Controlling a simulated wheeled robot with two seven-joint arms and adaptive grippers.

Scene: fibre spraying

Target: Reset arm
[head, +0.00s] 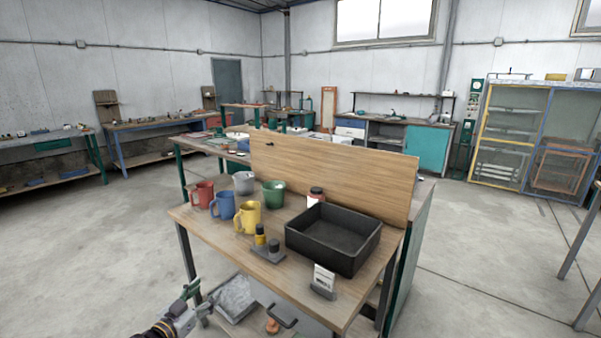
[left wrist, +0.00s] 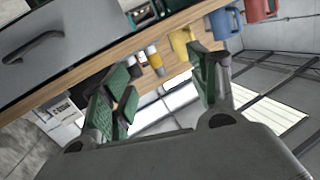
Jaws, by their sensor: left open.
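My left gripper (head: 190,297) is low at the bottom left of the head view, in front of the table's near left corner. It is open and empty. In the left wrist view its two green-padded fingers (left wrist: 160,82) are spread apart, with table items visible between and beyond them. The wooden table (head: 275,280) lies beyond it to the right, and the gripper appears apart from it. My right gripper is not in view.
On the table stand a red mug (head: 203,194), a blue mug (head: 223,206), a yellow mug (head: 248,217), a green mug (head: 273,194), a black tray (head: 333,237) and small bottles (head: 261,235). A wooden panel (head: 335,175) backs it. Floor (head: 85,250) at left is clear.

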